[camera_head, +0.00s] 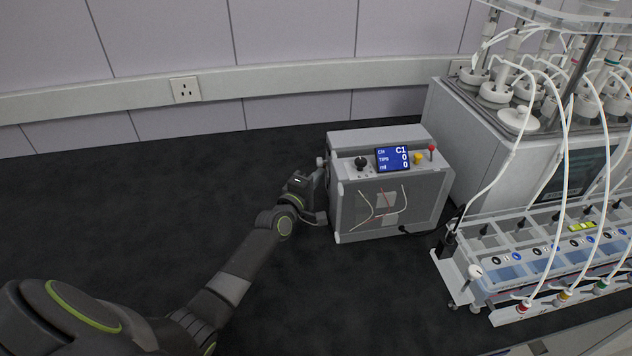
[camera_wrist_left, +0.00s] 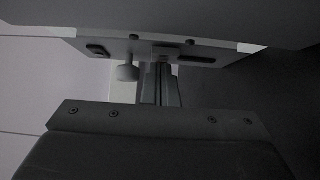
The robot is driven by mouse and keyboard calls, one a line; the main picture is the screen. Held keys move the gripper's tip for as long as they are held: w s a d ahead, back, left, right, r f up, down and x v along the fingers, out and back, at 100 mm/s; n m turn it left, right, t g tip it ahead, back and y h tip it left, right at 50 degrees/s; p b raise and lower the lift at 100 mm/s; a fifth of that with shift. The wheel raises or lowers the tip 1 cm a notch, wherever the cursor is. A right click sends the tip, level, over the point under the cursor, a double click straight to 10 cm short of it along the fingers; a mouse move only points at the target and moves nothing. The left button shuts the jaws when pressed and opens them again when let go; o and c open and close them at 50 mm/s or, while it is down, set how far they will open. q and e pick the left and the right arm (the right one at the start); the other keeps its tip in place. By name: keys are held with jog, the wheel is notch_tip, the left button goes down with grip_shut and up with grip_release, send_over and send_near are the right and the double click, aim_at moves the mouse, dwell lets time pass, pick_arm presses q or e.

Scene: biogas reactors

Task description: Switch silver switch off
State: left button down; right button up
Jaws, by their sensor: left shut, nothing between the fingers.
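A grey control box (camera_head: 395,215) with a lit blue display (camera_head: 393,159) stands on the dark bench. My left gripper (camera_head: 318,178) is at the left side of this box, with its fingers close to the side panel. In the left wrist view its fingers (camera_wrist_left: 161,86) are together with nothing between them, pointing at a pale panel (camera_wrist_left: 205,56). A pale round knob (camera_wrist_left: 127,73) sticks out of this panel just left of the fingers. I cannot clearly make out the silver switch; the fingertips hide part of the panel. Whether they touch it I cannot tell. My right gripper is not in view.
The box top carries a black knob (camera_head: 361,163), a yellow button (camera_head: 417,158) and a red-topped lever (camera_head: 432,150). A reactor rig with white tubes (camera_head: 565,150) and a clear tray (camera_head: 540,262) stands at the right.

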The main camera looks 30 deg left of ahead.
pick_arm(q)
jog(key=shift+s+r, duration=0.1)
jog(key=shift+s, duration=0.45)
jog(key=s, duration=0.5)
jog(key=s+p, duration=0.1)
jog(key=s, duration=0.5)
jog(key=s+a, duration=0.1)
jog(key=s, duration=0.4)
jog(key=shift+s+p, duration=0.15)
jog(key=shift+p, duration=0.25)
